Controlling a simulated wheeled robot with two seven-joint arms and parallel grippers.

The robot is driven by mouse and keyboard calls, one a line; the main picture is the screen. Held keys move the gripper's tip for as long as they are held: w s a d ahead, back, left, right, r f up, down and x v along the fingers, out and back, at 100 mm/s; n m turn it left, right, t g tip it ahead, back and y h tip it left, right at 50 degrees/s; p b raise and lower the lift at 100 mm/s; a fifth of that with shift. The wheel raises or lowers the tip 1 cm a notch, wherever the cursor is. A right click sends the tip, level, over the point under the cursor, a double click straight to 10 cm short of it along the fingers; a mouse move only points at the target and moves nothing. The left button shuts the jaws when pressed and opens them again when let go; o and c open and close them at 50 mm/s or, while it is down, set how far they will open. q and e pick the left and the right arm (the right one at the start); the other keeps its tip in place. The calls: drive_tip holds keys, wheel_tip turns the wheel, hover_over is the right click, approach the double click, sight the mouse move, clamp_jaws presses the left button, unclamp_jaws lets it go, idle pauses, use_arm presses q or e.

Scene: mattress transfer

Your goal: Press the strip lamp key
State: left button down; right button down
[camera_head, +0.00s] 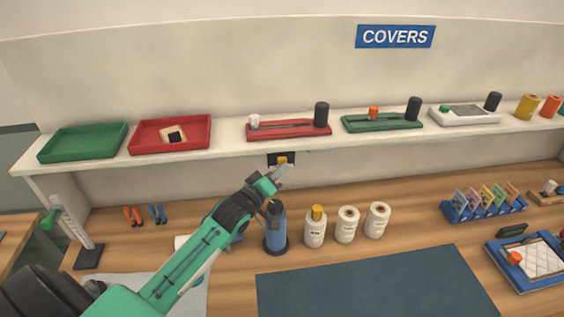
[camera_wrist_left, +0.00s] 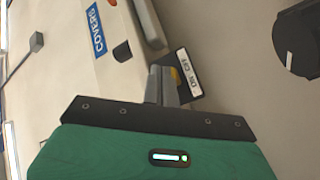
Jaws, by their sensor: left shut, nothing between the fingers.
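The strip lamp key is a small yellow piece (camera_head: 282,160) on a dark plate under the front edge of the shelf. In the left wrist view the dark plate carries a white ON/OFF label (camera_wrist_left: 188,73), and a bit of yellow (camera_wrist_left: 174,75) shows beside the fingers. My left gripper (camera_head: 284,170) is shut and empty, its tips just below and close to the key in the head view. In the left wrist view the shut fingers (camera_wrist_left: 162,78) partly cover the key. I cannot tell whether they touch it. My right gripper is not in view.
The shelf (camera_head: 224,144) runs above the wooden bench and holds trays and cover fixtures. A blue bottle (camera_head: 275,228) stands below my left gripper, with several white containers (camera_head: 346,225) to its right. A dark mat (camera_head: 370,285) lies at the front.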

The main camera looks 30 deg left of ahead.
use_arm(q)
drive_tip(key=s+d+p, duration=0.2)
drive_tip(key=s+d, duration=0.1)
drive_tip(key=s, duration=0.1)
drive_tip(key=shift+s+d, duration=0.35)
drive_tip(key=shift+s, duration=0.05)
drive_tip(key=shift+f, duration=0.1)
idle(0.6)
